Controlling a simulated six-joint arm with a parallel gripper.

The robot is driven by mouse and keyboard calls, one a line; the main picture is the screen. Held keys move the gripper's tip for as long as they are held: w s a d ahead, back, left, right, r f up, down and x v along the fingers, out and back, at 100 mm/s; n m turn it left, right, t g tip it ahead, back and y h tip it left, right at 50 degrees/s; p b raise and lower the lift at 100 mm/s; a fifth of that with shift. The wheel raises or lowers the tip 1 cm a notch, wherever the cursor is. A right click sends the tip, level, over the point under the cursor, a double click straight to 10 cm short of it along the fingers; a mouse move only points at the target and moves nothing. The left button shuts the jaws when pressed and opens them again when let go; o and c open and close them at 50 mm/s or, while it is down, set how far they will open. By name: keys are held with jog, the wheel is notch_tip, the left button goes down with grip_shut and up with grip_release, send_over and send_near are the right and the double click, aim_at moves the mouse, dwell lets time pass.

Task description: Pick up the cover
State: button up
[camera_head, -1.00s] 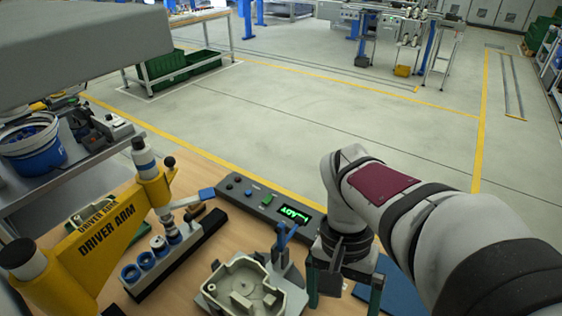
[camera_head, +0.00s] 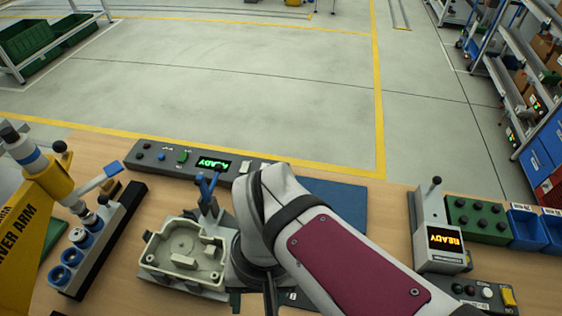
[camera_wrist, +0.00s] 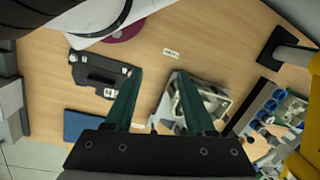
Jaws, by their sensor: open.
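No part is plainly recognisable as the cover in these frames. A beige open housing (camera_head: 186,254) sits in a fixture on the wooden bench, with its hollow side up. It also shows in the wrist view (camera_wrist: 215,101), partly behind a finger. A black block-like item (camera_wrist: 104,76) lies on the bench to the left of my fingers in the wrist view; I cannot tell what it is. My gripper (camera_wrist: 158,73) is open and empty, with its green fingers apart above the bench between the black item and the housing. In the head view, my arm hides most of the gripper.
A control box with a green display (camera_head: 212,163) stands behind the fixture. A blue mat (camera_head: 338,203) lies bare on the right. A yellow driver arm (camera_head: 25,245) and a rack of blue rings (camera_head: 78,250) are left. A test station (camera_head: 437,235) stands right.

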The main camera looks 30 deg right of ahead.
jog(key=w+d+f+m+y, duration=0.2)
jog(key=d+m+y, duration=0.1)
jog(key=d+m, duration=0.3)
jog(key=w+d+f+m+y, duration=0.1)
jog(key=d+f+m+y, duration=0.1)
jog(key=d+m, duration=0.45)
jog(key=s+d+f+m+t+y, duration=0.2)
jog(key=s+d+f+m+t, duration=0.8)
jog(key=d, duration=0.3)
jog(key=shift+n+g, duration=0.5)
jog(key=shift+n, duration=0.15)
jog(key=x, duration=1.5)
jog(key=shift+d+f, duration=0.25)
jog(key=shift+f, duration=0.05)
grip_shut()
